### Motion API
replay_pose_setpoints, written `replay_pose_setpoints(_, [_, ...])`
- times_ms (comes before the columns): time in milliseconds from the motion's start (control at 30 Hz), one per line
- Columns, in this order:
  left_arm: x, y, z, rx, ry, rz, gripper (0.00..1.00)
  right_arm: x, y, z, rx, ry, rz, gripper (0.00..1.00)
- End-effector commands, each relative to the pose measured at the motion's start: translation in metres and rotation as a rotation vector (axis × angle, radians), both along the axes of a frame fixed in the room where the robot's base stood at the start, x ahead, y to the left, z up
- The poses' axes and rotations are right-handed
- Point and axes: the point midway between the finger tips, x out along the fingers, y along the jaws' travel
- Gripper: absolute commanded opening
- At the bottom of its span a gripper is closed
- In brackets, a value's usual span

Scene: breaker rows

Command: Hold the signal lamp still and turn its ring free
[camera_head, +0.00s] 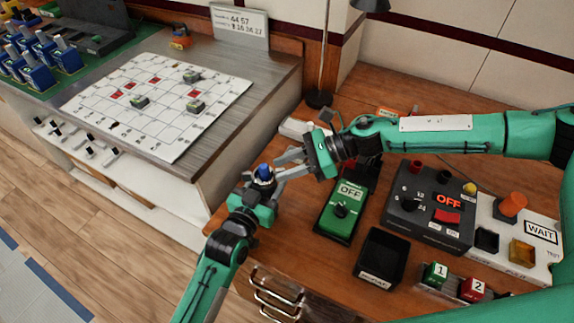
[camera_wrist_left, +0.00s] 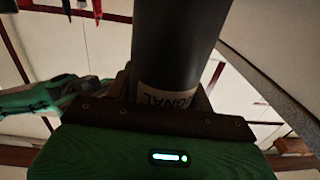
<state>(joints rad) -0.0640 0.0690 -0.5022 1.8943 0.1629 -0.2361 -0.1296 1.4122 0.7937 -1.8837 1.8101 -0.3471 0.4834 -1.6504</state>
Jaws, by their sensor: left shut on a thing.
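The signal lamp shows a blue top (camera_head: 264,171) in the head view, at the left edge of the wooden desk. In the left wrist view its dark body (camera_wrist_left: 178,45) stands between my left fingers, with part of a "SIGNAL" label showing. My left gripper (camera_head: 262,186) is shut on the lamp body. My right gripper (camera_head: 277,172) reaches in from the right, its fingertips beside the lamp's top. I cannot tell whether they touch the ring, which is too small to make out.
A green box marked OFF (camera_head: 341,210), a black tray (camera_head: 381,258), a dark OFF panel (camera_head: 430,205) and a white WAIT panel (camera_head: 520,240) stand to the right. A lamp stand (camera_head: 320,98) is behind. A counter with a white grid board (camera_head: 155,105) lies left.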

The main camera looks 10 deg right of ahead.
Motion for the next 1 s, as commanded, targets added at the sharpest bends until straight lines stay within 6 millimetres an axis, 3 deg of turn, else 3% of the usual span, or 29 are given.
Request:
replay_pose_setpoints(333, [0.001,0.001,0.0,-0.001,0.001,0.002,0.12,0.0,-0.01,0.003,0.001,0.001,-0.002,0.31])
replay_pose_setpoints(800, [0.001,0.001,0.0,0.0,0.0,0.002,0.12,0.003,-0.09,0.036,0.0,0.0,-0.003,0.31])
replay_pose_setpoints(1000, [0.001,0.001,0.0,0.0,0.0,0.002,0.12,0.003,-0.108,0.044,0.0,0.001,-0.002,0.31])
